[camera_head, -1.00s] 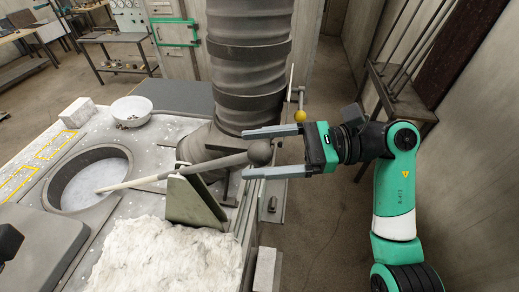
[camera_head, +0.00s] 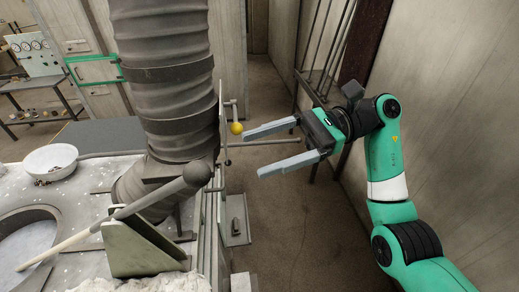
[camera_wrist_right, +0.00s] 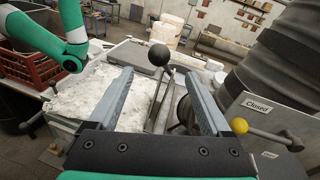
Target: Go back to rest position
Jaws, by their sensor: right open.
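My right gripper (camera_head: 252,155) is open and empty, to the right of the furnace in the head view. Its two grey fingers point left over the floor. The ladle (camera_head: 130,210) has a long rod with a dark ball end. It leans on a grey-green bracket (camera_head: 140,250), its pale end reaching toward the round opening (camera_head: 30,235). The gripper is apart from the ball end. In the right wrist view the ball (camera_wrist_right: 158,54) shows beyond and between the fingers (camera_wrist_right: 157,75). My left gripper is not in view; a green link of my left arm shows there.
A thick ribbed duct (camera_head: 165,70) stands left of the gripper. A lever with a yellow ball (camera_head: 236,128) is close to the fingertips. A white bowl (camera_head: 50,161) sits on the bench. A red crate (camera_wrist_right: 30,70) is at left in the wrist view. Wall and bars stand right.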

